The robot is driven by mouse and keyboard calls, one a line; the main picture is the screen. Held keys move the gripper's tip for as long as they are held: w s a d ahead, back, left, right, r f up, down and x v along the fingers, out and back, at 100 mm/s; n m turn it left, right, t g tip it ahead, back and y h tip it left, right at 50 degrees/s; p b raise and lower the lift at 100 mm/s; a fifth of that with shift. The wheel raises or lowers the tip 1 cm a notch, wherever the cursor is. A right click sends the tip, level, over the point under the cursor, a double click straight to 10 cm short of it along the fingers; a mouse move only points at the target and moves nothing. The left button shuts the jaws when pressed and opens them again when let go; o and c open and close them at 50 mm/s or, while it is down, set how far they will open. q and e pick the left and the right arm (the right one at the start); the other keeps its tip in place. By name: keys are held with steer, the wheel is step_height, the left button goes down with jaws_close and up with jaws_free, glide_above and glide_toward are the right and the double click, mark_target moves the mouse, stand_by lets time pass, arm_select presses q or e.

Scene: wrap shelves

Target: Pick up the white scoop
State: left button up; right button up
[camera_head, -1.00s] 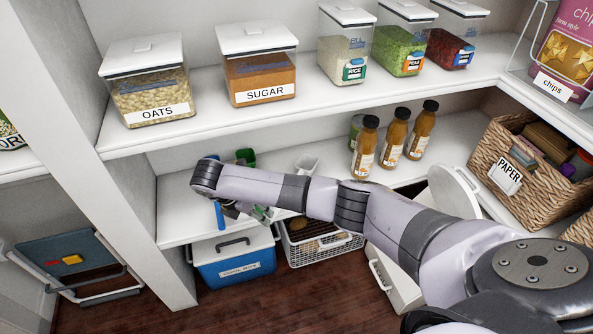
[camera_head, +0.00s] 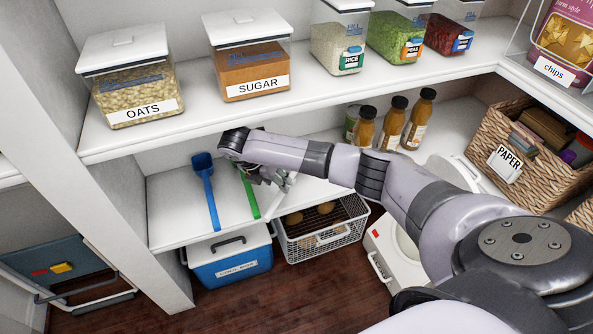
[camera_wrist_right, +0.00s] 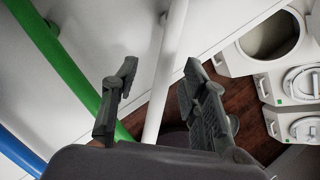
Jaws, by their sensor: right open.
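The white scoop (camera_wrist_right: 165,75) shows in the right wrist view as a long white handle running between my right gripper's two spread fingers (camera_wrist_right: 155,95). The fingers are apart from the handle on both sides. In the head view part of its white handle (camera_head: 287,187) shows beside my right gripper (camera_head: 268,178), low over the middle shelf; the rest is hidden by my arm. My left gripper is in neither view.
A blue scoop (camera_head: 207,190) and a green scoop (camera_head: 248,192) lie left of the white one on the shelf (camera_head: 175,210). Sauce bottles (camera_head: 391,125) stand to the right.

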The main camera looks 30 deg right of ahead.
steer(key=shift+w+d, duration=0.1)
steer(key=shift+d, duration=0.5)
steer(key=b+x, duration=0.2)
steer(key=x, duration=0.3)
steer(key=shift+d, duration=0.3)
jaws_close()
